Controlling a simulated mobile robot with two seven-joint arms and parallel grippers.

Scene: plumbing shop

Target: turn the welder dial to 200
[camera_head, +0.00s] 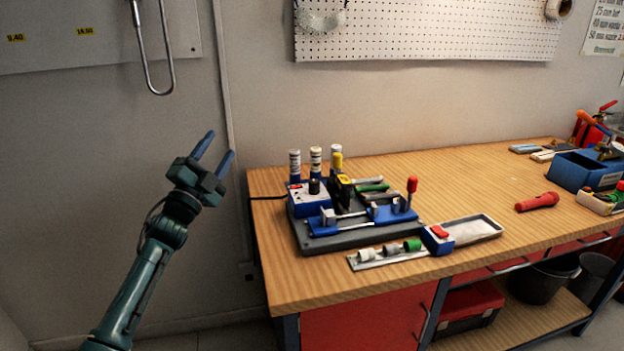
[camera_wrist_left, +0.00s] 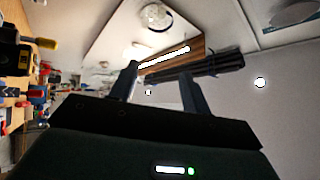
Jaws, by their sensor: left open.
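The welder looks to be the blue and white box (camera_head: 308,199) at the left end of the workbench, on a dark base plate (camera_head: 330,241). A small black knob (camera_head: 314,186) on its top looks like the dial; its scale and setting are too small to read. My left gripper (camera_head: 217,151) is open and empty, raised in the air to the left of the bench, well apart from the welder, fingers pointing up. In the left wrist view the open fingers (camera_wrist_left: 158,75) have nothing between them. My right gripper is not in view.
The base plate also carries a blue clamp fixture (camera_head: 350,219); white-labelled cylinders (camera_head: 295,165) stand behind the box. A tray (camera_head: 480,229) with fittings lies in front. A red flashlight (camera_head: 537,202) and a blue bin (camera_head: 580,172) are further right. The bench middle is clear.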

